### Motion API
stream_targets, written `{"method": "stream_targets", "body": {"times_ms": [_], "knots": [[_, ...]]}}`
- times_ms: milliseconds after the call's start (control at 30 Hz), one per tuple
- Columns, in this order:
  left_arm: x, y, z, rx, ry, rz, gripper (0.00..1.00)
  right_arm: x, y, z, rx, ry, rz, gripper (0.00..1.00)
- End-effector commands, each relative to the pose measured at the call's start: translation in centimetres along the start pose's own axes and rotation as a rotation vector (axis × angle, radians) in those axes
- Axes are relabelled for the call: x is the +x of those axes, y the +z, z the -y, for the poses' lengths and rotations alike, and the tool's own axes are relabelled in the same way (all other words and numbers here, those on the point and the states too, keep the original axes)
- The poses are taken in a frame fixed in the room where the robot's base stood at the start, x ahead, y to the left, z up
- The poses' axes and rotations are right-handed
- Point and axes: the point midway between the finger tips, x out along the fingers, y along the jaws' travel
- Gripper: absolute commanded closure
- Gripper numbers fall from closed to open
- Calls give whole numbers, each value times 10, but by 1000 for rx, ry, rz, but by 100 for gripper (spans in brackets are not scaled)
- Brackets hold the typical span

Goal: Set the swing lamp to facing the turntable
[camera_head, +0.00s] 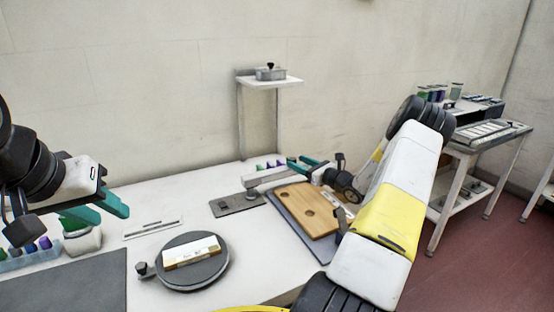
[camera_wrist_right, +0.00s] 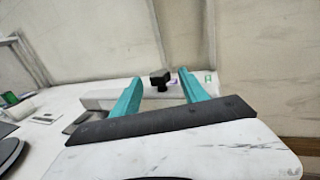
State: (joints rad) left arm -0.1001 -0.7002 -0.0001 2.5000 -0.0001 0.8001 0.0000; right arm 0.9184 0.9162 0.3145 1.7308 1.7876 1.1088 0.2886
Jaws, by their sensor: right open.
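The swing lamp (camera_head: 268,177) appears as a pale grey arm on a dark base plate (camera_head: 237,203) at the back of the table, pointing right, away from the turntable (camera_head: 190,278). The round dark turntable carries a pale block (camera_head: 191,252) and stands front left of the lamp. My right gripper (camera_head: 305,164) is open at the lamp's far end. In the right wrist view a black knob (camera_wrist_right: 160,77) stands above a pale bar (camera_wrist_right: 105,101), seen between the open teal fingers; contact cannot be told. My left gripper (camera_head: 112,212) is open and empty above the table's left side.
A wooden board (camera_head: 303,204) on a grey mat lies right of the lamp, beneath my right arm. A white pot (camera_head: 82,241) and coloured bottles are at left. A side table (camera_head: 486,134) stands at right.

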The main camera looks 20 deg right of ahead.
Motion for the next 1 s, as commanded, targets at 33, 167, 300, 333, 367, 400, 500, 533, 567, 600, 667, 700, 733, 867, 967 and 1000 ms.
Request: {"method": "stream_targets", "body": {"times_ms": [33,167,300,333,367,400,500,533,567,600,667,700,733,867,967,1000], "knots": [[0,0,0,0,0,0,64,9,0,-1,-1,2,0,49],[0,0,0,0,0,0,64,25,0,0,-1,1,0,49],[0,0,0,0,0,0,64,34,0,0,-2,1,-2,49],[0,0,0,0,0,0,64,34,0,0,-2,1,-2,49],[0,0,0,0,0,0,64,35,0,0,-2,1,-2,49],[0,0,0,0,0,0,64,35,0,0,-2,0,-2,49],[0,0,0,0,0,0,64,35,0,0,-2,0,-2,49],[0,0,0,0,0,0,64,35,0,0,-2,0,-2,49],[0,0,0,0,0,0,64,35,0,0,-2,0,-2,49],[0,0,0,0,0,0,64,35,0,0,-2,1,-2,55],[0,0,0,0,0,0,64,35,0,0,-2,1,-2,66],[0,0,0,0,0,0,64,35,0,0,-2,1,-2,74],[0,0,0,0,0,0,64,35,0,0,-2,1,-2,80],[0,0,0,0,0,0,64,35,0,0,-2,1,-2,100],[0,0,0,0,0,0,64,35,0,0,-2,1,-2,100],[0,0,0,0,0,0,64,35,0,0,-2,1,-2,100]]}}
